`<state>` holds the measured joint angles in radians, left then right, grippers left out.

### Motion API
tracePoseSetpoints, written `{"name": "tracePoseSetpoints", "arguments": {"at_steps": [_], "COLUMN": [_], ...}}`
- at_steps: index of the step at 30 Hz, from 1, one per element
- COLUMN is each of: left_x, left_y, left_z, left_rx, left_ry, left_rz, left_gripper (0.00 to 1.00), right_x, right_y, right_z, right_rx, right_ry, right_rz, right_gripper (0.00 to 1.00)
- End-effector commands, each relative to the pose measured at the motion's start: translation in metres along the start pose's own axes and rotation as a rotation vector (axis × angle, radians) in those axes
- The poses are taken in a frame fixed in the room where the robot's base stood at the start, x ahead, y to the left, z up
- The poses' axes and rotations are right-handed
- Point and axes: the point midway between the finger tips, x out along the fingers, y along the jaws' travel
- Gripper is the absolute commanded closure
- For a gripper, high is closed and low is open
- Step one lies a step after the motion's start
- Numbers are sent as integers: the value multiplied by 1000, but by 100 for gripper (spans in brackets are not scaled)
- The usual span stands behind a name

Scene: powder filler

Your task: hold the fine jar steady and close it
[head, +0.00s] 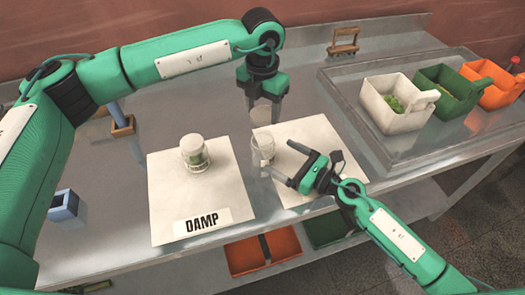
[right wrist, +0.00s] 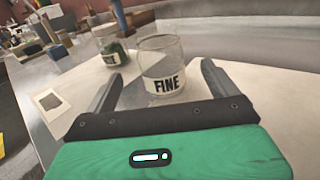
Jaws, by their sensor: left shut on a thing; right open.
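The fine jar (right wrist: 160,58), clear glass with a black-on-white FINE label, stands upright on a pale mat. It also shows in the head view (head: 262,147), and no lid is visible on it in the right wrist view. My right gripper (head: 287,164) is open at the jar's near right side. In the right wrist view the jar stands ahead, between the lines of the two fingers, with no contact visible. My left gripper (head: 266,105) points down above and behind the jar. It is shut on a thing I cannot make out.
A jar with green contents and a pale lid (head: 194,150) stands on the left mat beside the DAMP sign (head: 201,222). A metal tray (head: 350,86) at right holds white, green and orange bins. A blue block (head: 67,205) is at far left.

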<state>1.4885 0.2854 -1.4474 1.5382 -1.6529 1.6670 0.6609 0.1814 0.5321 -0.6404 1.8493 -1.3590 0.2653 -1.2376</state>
Motion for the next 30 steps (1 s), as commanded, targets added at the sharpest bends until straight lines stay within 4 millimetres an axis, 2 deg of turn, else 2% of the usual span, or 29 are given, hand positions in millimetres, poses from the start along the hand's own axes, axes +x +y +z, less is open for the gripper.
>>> {"name": "tracePoseSetpoints", "arguments": {"at_steps": [9,15,20,28,29,30], "left_x": [0,0,0,0,0,0], "left_y": [0,0,0,0,0,0], "left_z": [0,0,0,0,0,0], "left_rx": [0,0,0,0,0,0], "left_ry": [0,0,0,0,0,0], "left_rz": [0,0,0,0,0,0], "left_gripper": [64,64,64,64,64,64], "right_x": [61,85,92,93,93,93], "right_y": [0,0,0,0,0,0], "right_z": [1,1,0,0,0,0], "right_rx": [0,1,1,1,1,1], "right_ry": [-3,-2,0,0,0,0], "right_rz": [1,0,0,0,0,0], "right_gripper": [10,10,10,10,12,20]}}
